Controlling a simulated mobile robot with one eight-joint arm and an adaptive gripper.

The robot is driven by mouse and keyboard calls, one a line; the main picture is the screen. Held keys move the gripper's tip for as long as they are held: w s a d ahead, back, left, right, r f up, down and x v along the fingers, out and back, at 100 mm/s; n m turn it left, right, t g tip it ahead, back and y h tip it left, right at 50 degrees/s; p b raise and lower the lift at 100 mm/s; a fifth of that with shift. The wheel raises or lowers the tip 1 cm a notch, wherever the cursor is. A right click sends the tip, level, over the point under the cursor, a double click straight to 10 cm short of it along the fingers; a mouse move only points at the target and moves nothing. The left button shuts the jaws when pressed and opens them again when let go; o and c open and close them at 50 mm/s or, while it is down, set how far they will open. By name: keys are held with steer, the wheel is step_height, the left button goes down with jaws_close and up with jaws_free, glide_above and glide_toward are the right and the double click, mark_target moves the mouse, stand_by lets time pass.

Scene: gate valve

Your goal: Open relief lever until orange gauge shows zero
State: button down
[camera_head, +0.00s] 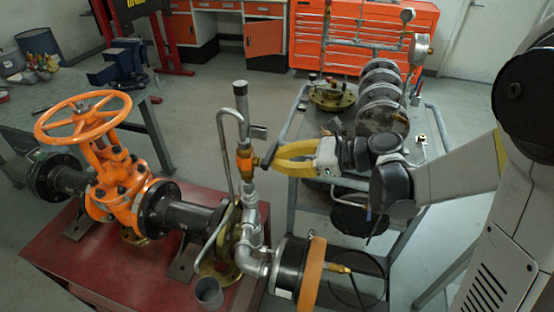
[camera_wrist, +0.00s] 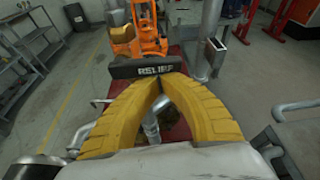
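The orange relief valve body (camera_head: 244,162) sits on a grey upright pipe. Its dark lever (camera_head: 268,155) sticks out toward my gripper. In the wrist view the lever is a black bar (camera_wrist: 145,67) marked RELIEF, lying crosswise just beyond the fingertips. My gripper (camera_head: 274,163) has yellow fingers bowed outward, with tips meeting in the wrist view (camera_wrist: 160,82). They are at the lever's edge; whether they touch it I cannot tell. Nothing shows between them. A round gauge with an orange rim (camera_head: 313,276) is seen edge-on at the lower front; its face and reading are hidden.
An orange gate valve with a handwheel (camera_head: 82,116) stands on the red table (camera_head: 110,262) at left. A bent grey pipe (camera_head: 224,150) rises beside the relief valve. A grey cart (camera_head: 432,120) with flanges stands behind my arm. Orange cabinets line the back.

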steer(key=shift+r, duration=0.15)
steer(key=r+n+t, duration=0.1)
steer(key=n, duration=0.1)
steer(key=r+n+t, duration=0.1)
steer(key=r+n, duration=0.1)
steer(key=n, duration=0.1)
steer(key=shift+w+n+t, duration=0.2)
steer(key=shift+n+t, duration=0.1)
steer(key=shift+t, duration=0.1)
steer(key=n, duration=0.1)
steer(key=r+n+t+b, duration=0.1)
steer(key=shift+s+r+n+t, duration=0.2)
steer(key=shift+s+n+t, duration=0.1)
steer(key=shift+n, duration=0.1)
steer(key=n, duration=0.1)
steer(key=r+n+t, duration=0.1)
steer(key=n, duration=0.1)
steer(key=shift+s+a+r+b, duration=0.2)
steer(key=shift+s+b, duration=0.15)
steer(key=shift+s, duration=0.05)
glide_toward(276, 147)
steer(key=shift+w+d+r+p, duration=0.4)
steer(key=shift+w+d+r, duration=0.25)
steer(key=shift+w+r, duration=0.3)
steer(key=shift+s, duration=0.1)
